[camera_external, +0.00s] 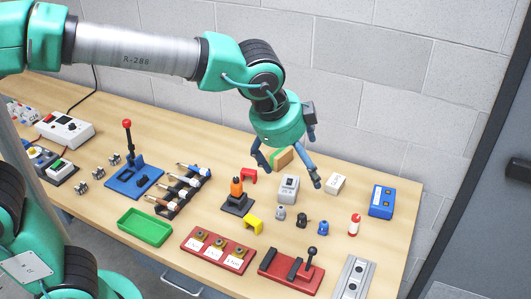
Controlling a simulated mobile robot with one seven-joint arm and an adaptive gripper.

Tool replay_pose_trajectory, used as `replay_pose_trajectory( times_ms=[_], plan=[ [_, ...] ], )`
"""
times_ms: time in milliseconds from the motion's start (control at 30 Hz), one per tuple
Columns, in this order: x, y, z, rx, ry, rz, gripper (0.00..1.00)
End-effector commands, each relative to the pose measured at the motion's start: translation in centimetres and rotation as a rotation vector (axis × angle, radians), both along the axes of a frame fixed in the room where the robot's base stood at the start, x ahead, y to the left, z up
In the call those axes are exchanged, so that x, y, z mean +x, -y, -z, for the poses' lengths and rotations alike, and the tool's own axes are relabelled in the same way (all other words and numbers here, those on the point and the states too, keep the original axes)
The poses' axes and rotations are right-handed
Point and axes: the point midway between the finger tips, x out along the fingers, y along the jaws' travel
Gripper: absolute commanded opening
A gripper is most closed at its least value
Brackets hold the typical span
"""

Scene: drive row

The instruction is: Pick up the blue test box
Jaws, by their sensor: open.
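My gripper (289,179) hangs above the table to the left of the box, pointing down. Its fingers are spread open with nothing held between them. The blue test box is in full view and apart from my gripper.
A white box (335,184) lies between my gripper and the blue box. A red-and-white cylinder (354,225), small blue (323,228) and dark knobs stand in front. A red lever base (292,271) sits at the front edge. A block wall (400,90) rises behind the table.

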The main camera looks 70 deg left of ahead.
Motion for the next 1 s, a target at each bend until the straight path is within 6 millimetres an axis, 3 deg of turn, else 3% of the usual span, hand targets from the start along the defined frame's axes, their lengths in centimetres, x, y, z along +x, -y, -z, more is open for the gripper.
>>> replay_pose_trajectory(
  times_ms=[467,767,1000],
  plan=[
    [12.6,-2.8,3.5,0.199,-0.115,0.367,1.0],
    [19.9,-4.5,7.6,0.315,-0.194,0.607,1.0],
    [25.3,-6.0,11.9,0.398,-0.262,0.802,1.0]
  ],
)
